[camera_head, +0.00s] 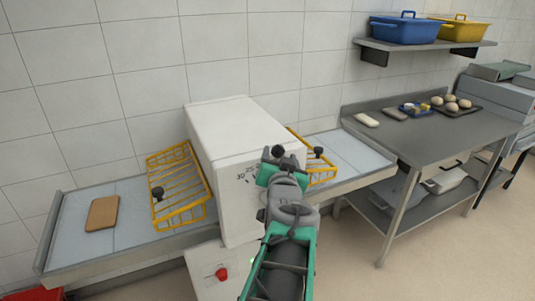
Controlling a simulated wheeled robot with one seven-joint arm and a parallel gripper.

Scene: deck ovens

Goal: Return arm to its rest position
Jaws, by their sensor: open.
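My arm (287,211), with teal and dark grey links, rises from the bottom of the picture in front of a white boxy machine (223,150). The top visible part of the arm covers some of the machine's front, near its dial marks. I see no gripper fingers; they are out of sight or hidden behind the arm's own links.
Yellow wire guards stand left (178,186) and right (318,170) of the machine. A brown board (102,213) lies on the left belt (130,225). A steel table (420,138) at right bears a dark tray (466,112) of round pieces. Floor at lower right is clear.

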